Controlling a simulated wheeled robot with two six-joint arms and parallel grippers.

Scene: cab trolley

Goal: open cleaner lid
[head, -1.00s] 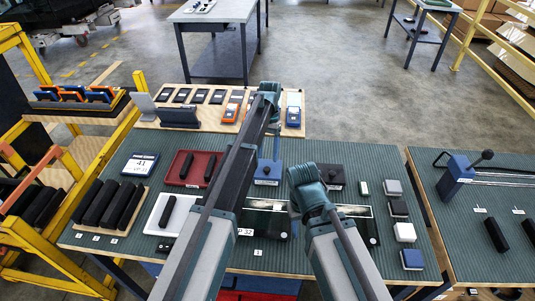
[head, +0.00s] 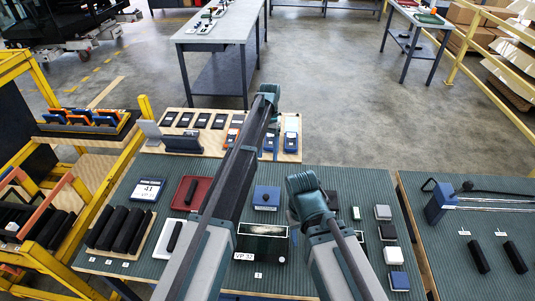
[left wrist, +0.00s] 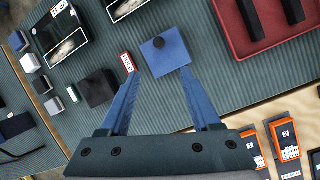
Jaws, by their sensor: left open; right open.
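A blue square box top with a round black knob (head: 266,198), which looks like the cleaner lid, sits flat on the green ribbed bench. It also shows in the left wrist view (left wrist: 165,53), apparently closed. My left gripper (left wrist: 158,76) is open and empty, its two blue fingers pointing toward the near side of the blue top, with the knob between their lines and apart from both. In the head view the left fingers cannot be made out behind my arm. My right arm's folded joint shows in the head view, but its gripper does not.
A red tray (head: 182,206) lies left of the blue top. A glass-topped case (head: 262,228) lies in front of it. Small blocks (head: 383,212) stand to the right. A wooden board (head: 218,149) with several handheld devices lies behind. A small red-white label (left wrist: 127,62) is close to one finger.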

